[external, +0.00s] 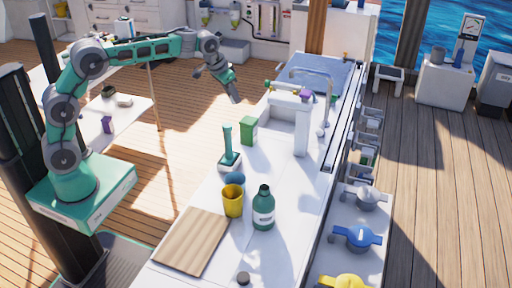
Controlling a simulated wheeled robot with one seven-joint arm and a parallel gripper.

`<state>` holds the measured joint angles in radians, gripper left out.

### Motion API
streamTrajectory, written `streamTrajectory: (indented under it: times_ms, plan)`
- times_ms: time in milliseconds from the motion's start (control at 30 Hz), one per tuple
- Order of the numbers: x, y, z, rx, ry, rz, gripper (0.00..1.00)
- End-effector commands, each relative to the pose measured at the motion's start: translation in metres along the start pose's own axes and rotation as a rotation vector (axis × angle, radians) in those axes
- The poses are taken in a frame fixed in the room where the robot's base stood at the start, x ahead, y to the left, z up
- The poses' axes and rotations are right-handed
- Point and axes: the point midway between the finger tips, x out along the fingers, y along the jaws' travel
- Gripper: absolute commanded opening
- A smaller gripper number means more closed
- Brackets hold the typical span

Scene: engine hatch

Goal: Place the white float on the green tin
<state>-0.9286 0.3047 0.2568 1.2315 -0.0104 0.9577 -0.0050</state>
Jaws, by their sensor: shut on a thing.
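My gripper (236,98) is at the end of the raised green arm, pointing down and to the right, above the floor just left of the counter. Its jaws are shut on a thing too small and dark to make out. A green box-like container (248,130), likely the green tin, stands upright on the white counter, below and slightly right of my gripper and apart from it. I cannot identify the white float for certain. A small white rounded thing (124,100) lies on the left side table, far from my gripper.
A teal upright-handled thing (229,150), a yellow cup (233,201), a dark green bottle (264,208) and a wooden board (192,240) occupy the counter (205,195). A white pillar-like fixture (301,130) stands right of the green container. Open floor lies left of the counter.

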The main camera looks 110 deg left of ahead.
Motion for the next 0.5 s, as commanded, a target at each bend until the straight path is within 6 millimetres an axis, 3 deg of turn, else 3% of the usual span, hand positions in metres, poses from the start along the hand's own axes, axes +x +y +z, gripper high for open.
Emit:
streamTrajectory:
  times_ms: [33,200,400,500]
  plan:
    - [0.009,0.001,-0.011,0.000,-0.004,0.000,0.00]
    - [0.056,0.004,-0.022,0.000,-0.003,0.000,0.00]
    - [0.081,0.005,-0.030,0.000,-0.001,0.000,0.00]
    - [0.095,0.005,-0.024,0.000,-0.003,0.000,0.00]
